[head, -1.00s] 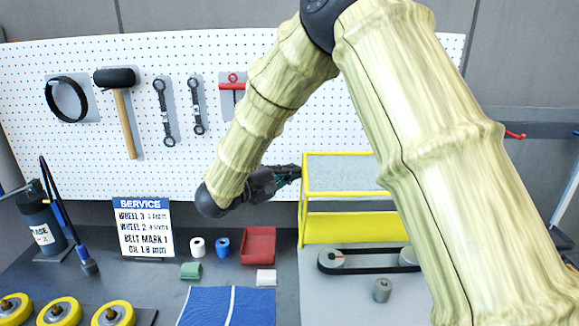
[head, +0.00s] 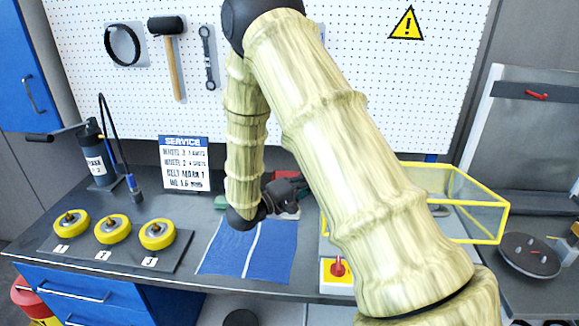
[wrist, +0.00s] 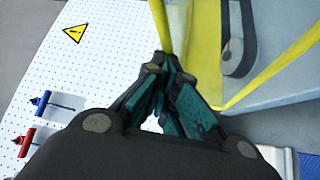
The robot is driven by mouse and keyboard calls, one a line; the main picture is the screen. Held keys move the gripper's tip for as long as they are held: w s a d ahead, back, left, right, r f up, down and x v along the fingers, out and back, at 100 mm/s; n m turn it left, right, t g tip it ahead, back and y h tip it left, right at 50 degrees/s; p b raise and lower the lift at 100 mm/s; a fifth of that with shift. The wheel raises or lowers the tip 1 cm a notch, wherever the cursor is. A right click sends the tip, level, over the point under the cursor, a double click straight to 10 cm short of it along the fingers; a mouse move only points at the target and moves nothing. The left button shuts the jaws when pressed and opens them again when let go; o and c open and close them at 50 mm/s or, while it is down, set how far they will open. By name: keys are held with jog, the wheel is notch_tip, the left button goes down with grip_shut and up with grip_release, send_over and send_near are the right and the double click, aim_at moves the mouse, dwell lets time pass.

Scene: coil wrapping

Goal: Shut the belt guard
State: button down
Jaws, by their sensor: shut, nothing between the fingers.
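The belt guard (head: 503,222) is a clear box-like cover with yellow edges. In the wrist view a yellow guard bar (wrist: 161,24) runs up from my fingertips, and the dark belt (wrist: 233,45) shows between yellow edges. My gripper (wrist: 166,70) is shut and empty, with its tips close to that bar. Contact is unclear. In the head view my gripper (head: 297,186) is left of the guard, partly behind my arm.
A red knob on a yellow base (head: 337,268) is at the bench front. A blue mat (head: 225,250), yellow wheels (head: 157,234) and a service sign (head: 185,163) are on the left. A round dark tray (head: 530,256) is at right. The pegboard (head: 350,70) closes off the back.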

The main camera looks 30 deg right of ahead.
notch_tip(320, 180, down, 6)
jog(key=s+m+g+h+b, duration=0.1)
jog(key=m+b, duration=0.1)
jog(key=b, duration=0.1)
jog(key=shift+m+h, duration=0.4)
jog(key=shift+s+d, duration=0.1)
jog(key=w+a+f+b, duration=0.1)
jog(key=w+a+f, duration=0.1)
jog(key=a+f, duration=0.1)
jog(key=w+a+f+b, duration=0.2)
jog(key=w+a, duration=0.1)
jog(key=shift+f, duration=0.4)
jog(key=shift+w+a+f, duration=0.1)
jog(key=shift+w+a, duration=0.2)
jog(key=shift+a, duration=0.05)
